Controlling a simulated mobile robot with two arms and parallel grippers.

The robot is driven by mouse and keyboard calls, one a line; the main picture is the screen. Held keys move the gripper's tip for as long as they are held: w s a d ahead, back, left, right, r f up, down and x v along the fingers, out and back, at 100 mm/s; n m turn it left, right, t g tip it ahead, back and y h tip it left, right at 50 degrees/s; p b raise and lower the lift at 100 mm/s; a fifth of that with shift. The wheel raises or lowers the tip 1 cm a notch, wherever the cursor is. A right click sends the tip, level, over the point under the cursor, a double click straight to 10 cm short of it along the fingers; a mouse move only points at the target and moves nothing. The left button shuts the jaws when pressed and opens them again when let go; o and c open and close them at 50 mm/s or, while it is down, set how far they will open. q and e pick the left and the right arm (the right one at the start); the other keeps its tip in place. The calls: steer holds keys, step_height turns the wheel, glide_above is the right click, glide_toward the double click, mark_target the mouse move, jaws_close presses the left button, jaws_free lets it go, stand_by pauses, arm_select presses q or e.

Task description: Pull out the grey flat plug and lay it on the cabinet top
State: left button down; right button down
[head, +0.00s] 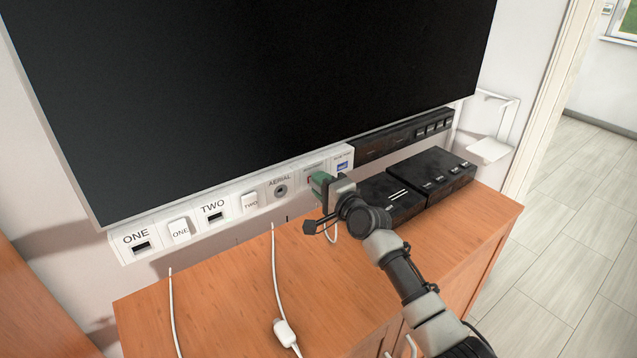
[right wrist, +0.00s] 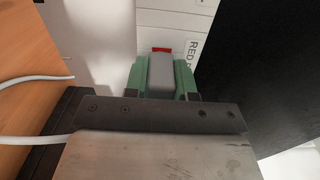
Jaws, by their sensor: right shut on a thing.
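The grey flat plug (right wrist: 161,75) shows in the right wrist view between the green fingers of my right gripper (right wrist: 160,82). The fingers are shut on its two sides. The red socket (right wrist: 162,49) shows just beyond the plug's far end; I cannot tell how far the plug sits in it. In the head view my right gripper (head: 322,186) is at the front of the white socket strip (head: 232,205), and it hides the plug. The wooden cabinet top (head: 220,290) lies below. My left gripper is not in view.
A white plug (head: 285,332) on a cable lies at the cabinet's front, with another white cable to its left. Black boxes (head: 436,176) stand right of my gripper. The large black screen (head: 250,90) hangs above the strip. The cabinet top's left half is mostly bare.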

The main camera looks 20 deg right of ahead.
steer(key=shift+s+d+p, duration=0.25)
steer(key=shift+s+p, duration=0.05)
steer(key=shift+s, duration=0.4)
steer(key=shift+p+v, duration=1.05)
steer(key=shift+v, duration=0.95)
